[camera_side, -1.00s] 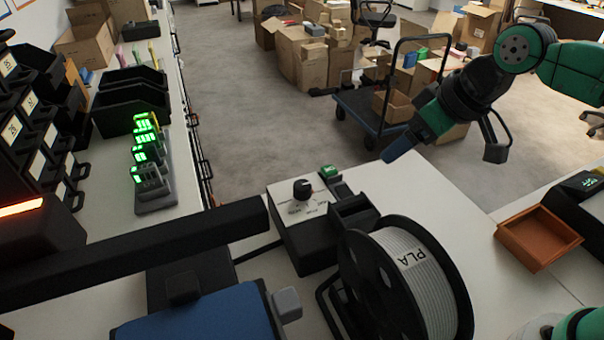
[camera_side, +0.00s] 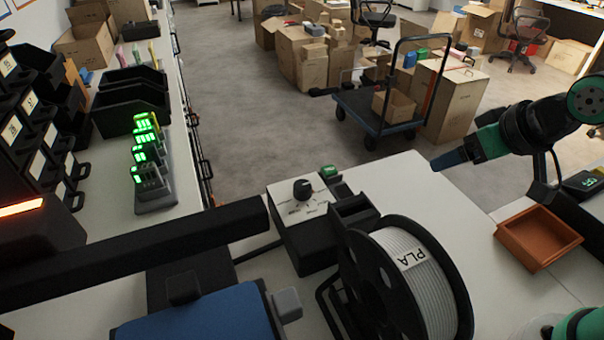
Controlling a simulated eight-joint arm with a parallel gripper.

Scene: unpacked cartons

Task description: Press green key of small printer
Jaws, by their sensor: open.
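A small bright green key (camera_side: 329,171) shows just behind a grey-topped control box (camera_side: 303,203) with a black knob (camera_side: 303,189). The box stands beside the 3D printer, whose blue bed (camera_side: 205,318) and black beam (camera_side: 130,255) fill the lower left. My gripper (camera_side: 447,160) is at the right, with its dark blue tip pointing left. It is open and appears empty, well to the right of the green key and apart from it. The gap between its fingers is hard to make out from this side.
A black spool of white PLA filament (camera_side: 415,285) stands in front of the box. An orange tray (camera_side: 538,238) and a black device with a green display (camera_side: 583,181) are at right. The white tabletop (camera_side: 398,190) between box and gripper is clear.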

